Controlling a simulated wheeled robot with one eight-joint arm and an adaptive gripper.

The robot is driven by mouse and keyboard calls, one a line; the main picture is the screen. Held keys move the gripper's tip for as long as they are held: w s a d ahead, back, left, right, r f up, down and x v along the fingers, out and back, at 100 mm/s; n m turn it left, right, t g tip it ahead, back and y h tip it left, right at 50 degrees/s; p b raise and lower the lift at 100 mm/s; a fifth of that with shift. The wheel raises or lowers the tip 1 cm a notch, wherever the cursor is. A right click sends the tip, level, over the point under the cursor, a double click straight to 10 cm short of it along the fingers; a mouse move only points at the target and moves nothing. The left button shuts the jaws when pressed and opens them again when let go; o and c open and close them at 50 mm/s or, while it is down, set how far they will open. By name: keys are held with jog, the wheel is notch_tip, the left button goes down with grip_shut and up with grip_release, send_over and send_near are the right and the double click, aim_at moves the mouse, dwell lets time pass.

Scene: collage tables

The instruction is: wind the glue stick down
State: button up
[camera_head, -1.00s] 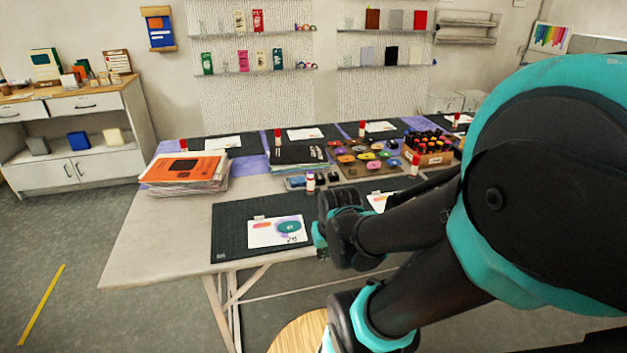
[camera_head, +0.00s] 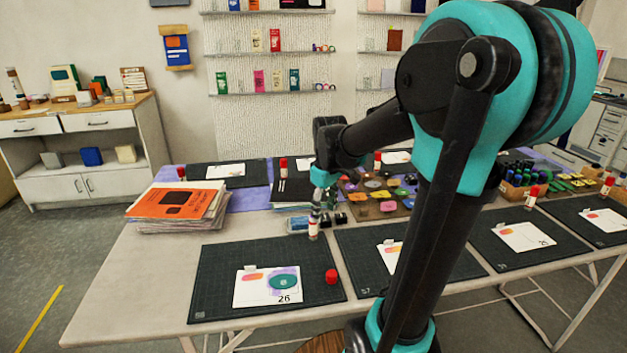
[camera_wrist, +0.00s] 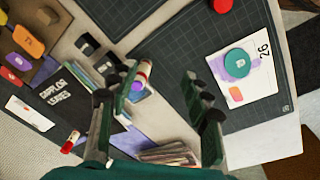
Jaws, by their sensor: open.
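The glue stick (camera_head: 313,229) stands upright and uncapped on the table, just behind the front mat with card 26. In the wrist view the glue stick (camera_wrist: 144,70) shows a purple glue end and lies close beside the left finger. My gripper (camera_wrist: 160,84) is open, with its fingers wide apart and nothing clasped between them. In the head view my gripper (camera_head: 320,188) points down just above the glue stick; its fingertips are small there. A red cap (camera_head: 331,277) sits on the front mat, right of the card.
The dark mat (camera_head: 215,285) holds card 26 (camera_head: 267,287). Paper stacks (camera_head: 180,207) stand at left. Ink pads (camera_head: 298,224) lie close beside the glue stick, with colored discs (camera_head: 388,206) behind. More mats and red-capped sticks line the tables.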

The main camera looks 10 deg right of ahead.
aim_at(314, 224)
jog(key=w+a+r+n+g, duration=0.1)
jog(key=w+a+r+n, duration=0.1)
jog(key=w+r+n, duration=0.35)
jog(key=shift+m, duration=0.55)
jog(key=f, duration=0.5)
jog(key=w+f, duration=0.1)
jog(key=f, duration=0.5)
jog(key=w+f, duration=0.1)
jog(key=f, duration=0.5)
jog(key=shift+w+d+f, duration=0.1)
jog(key=shift+w+f, duration=0.05)
jog(key=shift+w, duration=0.05)
jog(key=c, duration=1.1)
